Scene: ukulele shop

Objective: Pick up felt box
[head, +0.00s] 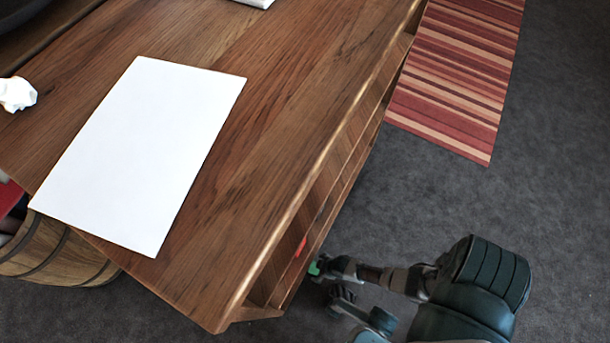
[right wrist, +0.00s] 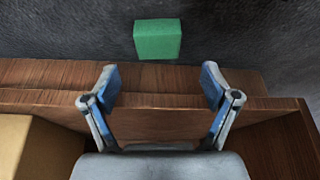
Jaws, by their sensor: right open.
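A green block, which looks like the felt box (right wrist: 158,39), shows near the top of the right wrist view against dark grey carpet. Its near side is close to a wooden board edge; I cannot tell what it rests on. A small green patch also shows in the head view beside the table's lower shelf (head: 316,267). My right gripper (right wrist: 160,85) is open and empty, its two blue-padded fingers spread wide. The green block lies ahead of the fingertips, roughly centred between them and apart from them. My left gripper is out of view.
The wooden table (head: 270,110) bears a white sheet (head: 145,150) and crumpled paper (head: 17,94). Its open shelf holds a small red thing (head: 301,247). A barrel (head: 55,250) stands at left, a striped rug (head: 460,75) at upper right. Carpet (head: 560,210) is clear at right.

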